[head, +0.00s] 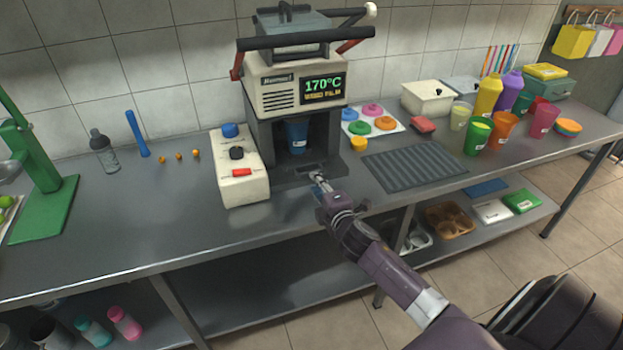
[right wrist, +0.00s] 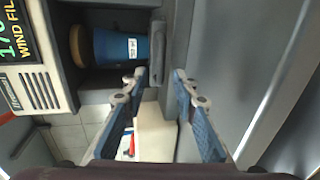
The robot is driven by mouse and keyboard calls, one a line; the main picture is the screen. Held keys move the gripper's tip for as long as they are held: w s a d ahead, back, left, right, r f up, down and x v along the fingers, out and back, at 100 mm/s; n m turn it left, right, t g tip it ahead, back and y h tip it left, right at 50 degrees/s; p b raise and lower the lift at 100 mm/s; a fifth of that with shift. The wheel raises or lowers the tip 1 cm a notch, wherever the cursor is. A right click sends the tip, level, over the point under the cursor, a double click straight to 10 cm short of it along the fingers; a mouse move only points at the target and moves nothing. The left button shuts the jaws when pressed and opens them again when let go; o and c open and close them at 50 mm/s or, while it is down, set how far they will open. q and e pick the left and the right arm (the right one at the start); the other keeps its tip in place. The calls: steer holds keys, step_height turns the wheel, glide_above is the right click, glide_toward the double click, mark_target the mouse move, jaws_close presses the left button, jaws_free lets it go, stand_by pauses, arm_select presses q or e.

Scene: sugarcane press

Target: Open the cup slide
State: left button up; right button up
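The cup sealing machine (head: 295,95) stands against the wall, with a blue cup (head: 296,137) upright inside its lower bay. The cup slide (head: 300,172) is at the base of this bay, with the cup above it. In the right wrist view the blue cup (right wrist: 120,46) appears sideways, and the slide's grey handle (right wrist: 158,50) lies just ahead of and partly between my fingertips. My right gripper (head: 319,181) is at the front of the slide. In the wrist view its blue-padded fingers (right wrist: 161,77) are apart. Contact with the handle cannot be told. My left gripper is out of view.
A white control box (head: 240,185) stands left of the machine. Several coloured cups (head: 478,136) stand farther right. The counter's front edge runs below my right gripper.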

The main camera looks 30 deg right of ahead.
steer(key=shift+x, duration=2.4)
steer(key=shift+f, duration=0.1)
steer(key=shift+s, duration=0.1)
steer(key=shift+c, duration=0.3)
jaws_close()
